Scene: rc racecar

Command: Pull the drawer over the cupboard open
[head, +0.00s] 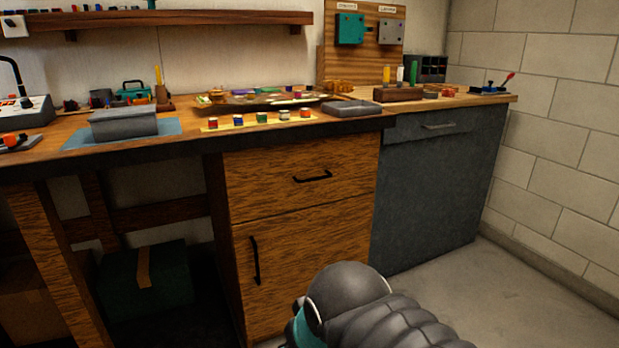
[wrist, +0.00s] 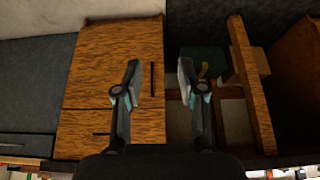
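The drawer (head: 300,172) is a wooden front with a dark horizontal bar handle (head: 312,177), just under the worktop; it looks shut. Below it is the wooden cupboard door (head: 290,265) with a dark vertical handle (head: 255,262), also shut. The wrist view is upside down: the drawer handle (wrist: 102,134) is low and left, the cupboard handle (wrist: 153,80) near the middle. My gripper (wrist: 158,72) is open and empty, its fingers apart in front of the cupboard's handle side and the open bay. In the head view only my arm shows, low in front; the fingers are hidden.
A grey cabinet (head: 435,195) with its own handle stands right of the cupboard. An open bay with a green box (head: 147,280) lies to the left, beside a wooden leg (head: 55,260). The worktop holds a grey box (head: 124,123) and small parts. Floor at right is clear.

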